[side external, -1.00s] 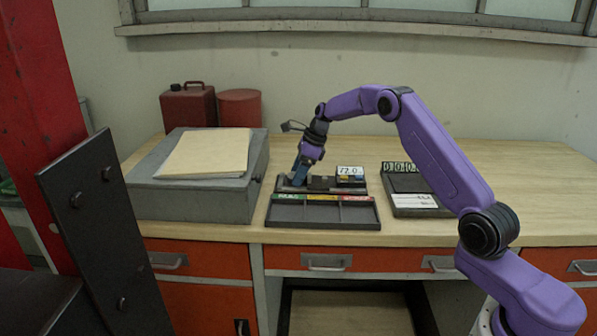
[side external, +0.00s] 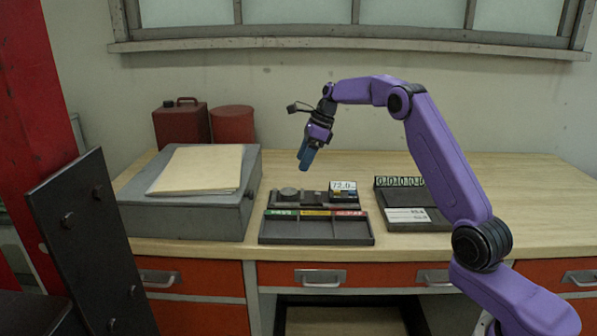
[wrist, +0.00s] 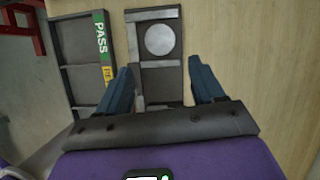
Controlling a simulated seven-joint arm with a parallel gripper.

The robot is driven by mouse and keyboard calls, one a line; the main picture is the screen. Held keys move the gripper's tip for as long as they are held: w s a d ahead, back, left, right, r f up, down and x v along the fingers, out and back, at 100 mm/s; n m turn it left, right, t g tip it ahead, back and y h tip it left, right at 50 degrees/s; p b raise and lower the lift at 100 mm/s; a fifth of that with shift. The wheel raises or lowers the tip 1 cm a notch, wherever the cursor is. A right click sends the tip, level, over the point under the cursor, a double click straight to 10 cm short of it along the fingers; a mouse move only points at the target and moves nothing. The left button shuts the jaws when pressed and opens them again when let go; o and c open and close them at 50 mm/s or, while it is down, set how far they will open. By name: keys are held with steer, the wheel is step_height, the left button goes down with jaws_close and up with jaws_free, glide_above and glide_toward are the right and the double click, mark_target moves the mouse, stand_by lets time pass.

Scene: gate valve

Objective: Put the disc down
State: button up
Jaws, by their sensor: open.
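The disc (side external: 289,192) is a small round grey piece. It lies flat on the left part of the dark gauge base (side external: 315,204), left of a small display reading about 72.0 (side external: 343,186). In the wrist view the disc (wrist: 160,39) shows as a pale circle on the base, beyond my fingertips. My gripper (side external: 306,158) is raised above the base, clear of the disc. In the wrist view my gripper (wrist: 162,75) has its two blue fingers spread apart with nothing between them.
A sorting tray (side external: 316,239) with green, yellow and red labels lies in front of the base. A dark counter unit with white cards (side external: 408,215) stands to the right. A grey box (side external: 187,221) with a folder (side external: 200,170) stands left. The table's right side is clear.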

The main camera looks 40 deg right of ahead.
steer(key=shift+v, duration=0.8)
steer(key=s+a+r+n+g, duration=0.1)
steer(key=s+a+n, duration=0.35)
steer(key=a, duration=0.25)
steer(key=s+a+r+n+g, duration=0.1)
steer(key=s+a+n, duration=0.35)
steer(key=a, duration=0.35)
steer(key=s+a+n+h, duration=0.1)
steer(key=s+a+n, duration=0.7)
steer(key=s, duration=0.4)
steer(key=s+d+f+n+h, duration=0.1)
steer(key=s+d+f+n, duration=0.1)
steer(key=s+n, duration=0.8)
steer(key=s+d+f+n+h, duration=0.1)
steer(key=s+d+f+n, duration=0.2)
steer(key=s+n, duration=0.8)
steer(key=s, duration=0.6)
steer(key=shift+d+f+g, duration=0.25)
steer(key=shift+d+g, duration=0.05)
